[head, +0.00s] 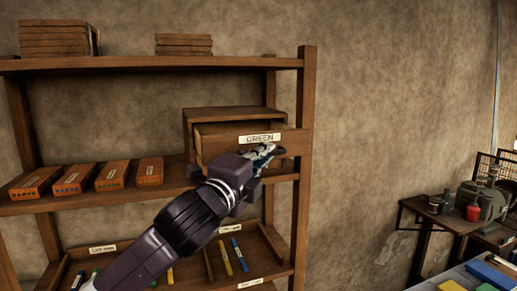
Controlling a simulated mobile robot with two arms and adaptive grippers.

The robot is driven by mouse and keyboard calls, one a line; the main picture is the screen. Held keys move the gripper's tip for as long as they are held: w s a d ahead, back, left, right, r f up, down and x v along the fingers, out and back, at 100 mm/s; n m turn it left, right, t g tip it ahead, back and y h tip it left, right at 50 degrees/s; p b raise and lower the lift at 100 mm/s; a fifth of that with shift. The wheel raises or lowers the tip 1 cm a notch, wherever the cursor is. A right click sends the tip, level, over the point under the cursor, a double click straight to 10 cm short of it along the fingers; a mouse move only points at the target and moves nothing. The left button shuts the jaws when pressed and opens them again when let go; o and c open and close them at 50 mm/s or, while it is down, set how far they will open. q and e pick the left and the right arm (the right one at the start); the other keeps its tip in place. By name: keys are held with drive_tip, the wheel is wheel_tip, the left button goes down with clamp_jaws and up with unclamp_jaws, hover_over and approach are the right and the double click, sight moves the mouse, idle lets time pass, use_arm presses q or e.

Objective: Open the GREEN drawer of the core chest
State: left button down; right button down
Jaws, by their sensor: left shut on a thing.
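The core chest (222,114) is a brown wooden box on the middle shelf, at the right end of the rack. Its drawer (213,135) carries a white label reading GREEN (259,138). The drawer front stands forward of the chest body, so the drawer is at least partly out. My left gripper (264,153) is at the front of this drawer, just below the label, shut on what appears to be its handle. The gripper and wrist hide the handle and the lower drawer front. My right gripper is out of view.
Several orange-brown boxes (73,179) stand left of the chest on the same shelf. A right rack post (303,180) is close beside my gripper. Below are labelled trays with coloured sticks (240,255). A bench with a machine (487,203) stands at the far right.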

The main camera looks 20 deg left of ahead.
use_arm(q)
drive_tip(key=shift+s+d, duration=0.65)
drive_tip(key=shift+s, duration=0.3)
drive_tip(key=shift+w, duration=0.1)
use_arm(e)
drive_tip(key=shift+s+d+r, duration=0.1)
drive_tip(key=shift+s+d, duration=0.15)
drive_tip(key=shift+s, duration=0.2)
use_arm(q)
drive_tip(key=c, duration=2.3)
unclamp_jaws()
drive_tip(key=shift+c, duration=0.2)
drive_tip(key=shift+a, duration=0.1)
